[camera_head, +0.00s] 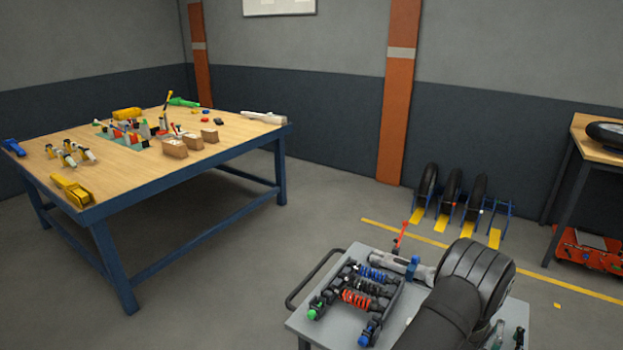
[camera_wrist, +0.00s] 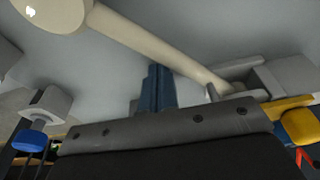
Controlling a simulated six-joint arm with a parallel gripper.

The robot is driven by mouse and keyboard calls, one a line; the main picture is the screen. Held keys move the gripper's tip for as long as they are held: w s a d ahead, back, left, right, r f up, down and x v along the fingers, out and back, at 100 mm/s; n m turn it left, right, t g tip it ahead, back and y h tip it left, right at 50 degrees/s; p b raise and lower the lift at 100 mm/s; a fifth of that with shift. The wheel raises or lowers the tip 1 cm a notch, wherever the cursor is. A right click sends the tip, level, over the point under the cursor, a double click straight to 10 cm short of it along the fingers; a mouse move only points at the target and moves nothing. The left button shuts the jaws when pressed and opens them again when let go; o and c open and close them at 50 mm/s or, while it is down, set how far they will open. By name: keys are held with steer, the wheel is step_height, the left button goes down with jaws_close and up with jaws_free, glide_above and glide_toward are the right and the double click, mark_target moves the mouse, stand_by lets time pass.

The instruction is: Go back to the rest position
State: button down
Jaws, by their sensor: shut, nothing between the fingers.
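My gripper (camera_wrist: 156,88) shows in the wrist view as two dark blue fingers side by side above a dark bolted bar. The fingers are together, with nothing seen between them. In the head view my dark arm rises at the lower right, in front of the grey cart (camera_head: 312,325). My fingertips cannot be made out in that view.
The cart carries a dark rack with red and blue coil springs (camera_head: 358,298). A wooden workbench (camera_head: 225,150) with tools and small boxes stands at left. Wheels in floor stands (camera_head: 450,190) are behind. In the wrist view, a long beige piece (camera_wrist: 150,42) crosses above the fingers.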

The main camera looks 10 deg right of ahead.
steer(key=w+d, duration=0.2)
steer(key=d, duration=0.1)
steer(key=w+d, duration=0.1)
steer(key=d, duration=0.1)
steer(key=shift+w+d+r, duration=0.1)
steer(key=shift+w+r, duration=0.1)
steer(key=shift+w, duration=0.1)
steer(key=shift+w+d, duration=0.6)
steer(key=shift+w, duration=0.05)
steer(key=c, duration=2.2)
jaws_free()
